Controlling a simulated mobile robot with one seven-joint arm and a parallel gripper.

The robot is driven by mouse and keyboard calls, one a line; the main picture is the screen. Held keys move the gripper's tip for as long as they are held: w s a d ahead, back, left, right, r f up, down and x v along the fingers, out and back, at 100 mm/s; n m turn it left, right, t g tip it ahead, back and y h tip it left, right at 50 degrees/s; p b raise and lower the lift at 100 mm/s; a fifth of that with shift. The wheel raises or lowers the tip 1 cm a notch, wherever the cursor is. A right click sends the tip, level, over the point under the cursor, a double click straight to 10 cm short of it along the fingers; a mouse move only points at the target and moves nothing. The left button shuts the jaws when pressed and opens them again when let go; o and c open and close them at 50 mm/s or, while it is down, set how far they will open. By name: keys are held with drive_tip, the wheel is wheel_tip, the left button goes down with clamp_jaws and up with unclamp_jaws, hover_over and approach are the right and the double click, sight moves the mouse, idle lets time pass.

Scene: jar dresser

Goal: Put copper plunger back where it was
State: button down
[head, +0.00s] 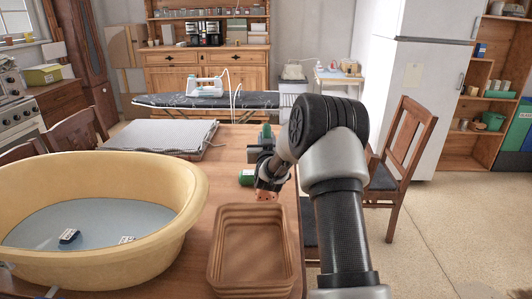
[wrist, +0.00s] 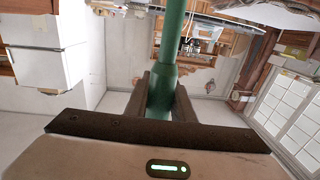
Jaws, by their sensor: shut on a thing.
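In the wrist view my gripper (wrist: 163,82) is shut on a green thing (wrist: 174,35). It has a narrow shaft that widens into a thicker part between the two dark fingers. I see no copper colour on it there, and its far end is out of the picture. I cannot tell whether it is the task's plunger. In the head view my arm hides most of the gripper, which is over the wooden table. Green parts (head: 247,177) show beside my wrist. A small orange-brown patch (head: 265,195) shows just below it, above the tray's far edge.
A brown rectangular tray (head: 213,262), empty, sits at the table's front. Left of it is a large yellow tub (head: 185,225) of water with small items. A folded grey board (head: 150,138) lies farther back. A chair (head: 403,150) stands to the right.

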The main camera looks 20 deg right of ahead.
drive_tip(key=shift+f, duration=1.7)
drive_tip(key=shift+f+b, duration=0.2)
drive_tip(key=shift+b, duration=0.25)
drive_tip(key=c, duration=1.5)
unclamp_jaws()
